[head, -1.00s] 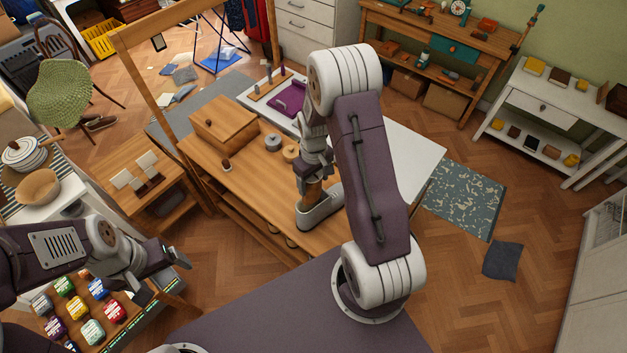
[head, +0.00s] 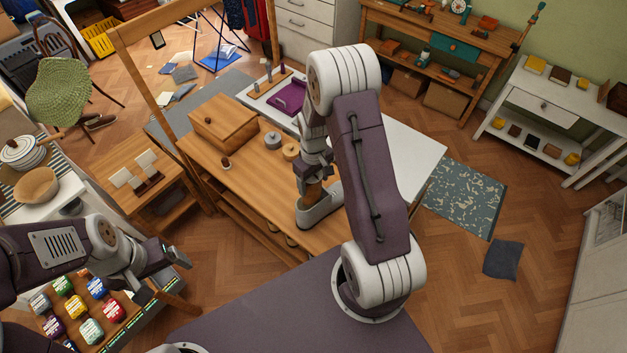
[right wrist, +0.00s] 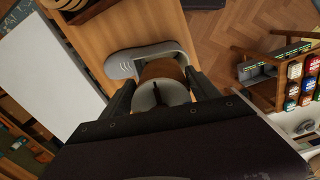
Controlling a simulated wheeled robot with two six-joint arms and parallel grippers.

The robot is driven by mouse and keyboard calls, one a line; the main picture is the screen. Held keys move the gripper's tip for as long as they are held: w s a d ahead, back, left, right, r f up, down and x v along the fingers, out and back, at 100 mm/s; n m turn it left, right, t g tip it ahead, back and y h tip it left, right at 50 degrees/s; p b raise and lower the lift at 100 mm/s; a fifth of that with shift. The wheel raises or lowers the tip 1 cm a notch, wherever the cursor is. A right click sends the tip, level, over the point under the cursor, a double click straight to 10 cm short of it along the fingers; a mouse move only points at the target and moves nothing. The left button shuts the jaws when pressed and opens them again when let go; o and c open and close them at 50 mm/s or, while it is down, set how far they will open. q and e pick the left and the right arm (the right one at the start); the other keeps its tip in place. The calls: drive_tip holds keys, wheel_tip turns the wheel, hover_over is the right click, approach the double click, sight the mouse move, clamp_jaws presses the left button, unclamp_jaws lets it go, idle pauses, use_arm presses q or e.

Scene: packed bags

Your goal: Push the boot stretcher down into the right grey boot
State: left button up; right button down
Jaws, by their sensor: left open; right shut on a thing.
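One grey boot (head: 322,206) stands on the wooden bench, its toe pointing right in the head view. It also shows in the right wrist view (right wrist: 122,66). The brown boot stretcher (head: 312,189) sits at the boot's opening, with its upper part visible; how deep it reaches is hidden. My right gripper (head: 307,174) is above the boot, shut on the stretcher (right wrist: 162,70); in the right wrist view the fingers (right wrist: 163,92) flank its top. My left gripper (head: 178,255) is open and empty, away at the left, above the floor beside the rack of coloured tins.
The wooden bench (head: 225,178) also carries a wooden box (head: 224,122) and round tins (head: 272,140) behind the boot. A wooden post and beam frame rises at the bench's left. A white table (head: 415,150) adjoins on the right. My right arm hides part of the bench.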

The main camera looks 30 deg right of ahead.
sight(314, 196)
drive_tip(key=shift+f+b, duration=0.6)
drive_tip(key=shift+f, duration=0.3)
drive_tip(key=shift+f, duration=0.1)
drive_tip(key=shift+f+b, duration=2.6)
drive_tip(key=shift+f, duration=0.75)
drive_tip(key=shift+c, duration=0.4)
unclamp_jaws()
wheel_tip(314, 196, up, 9)
drive_tip(key=shift+r+b, duration=0.1)
drive_tip(key=shift+b, duration=0.55)
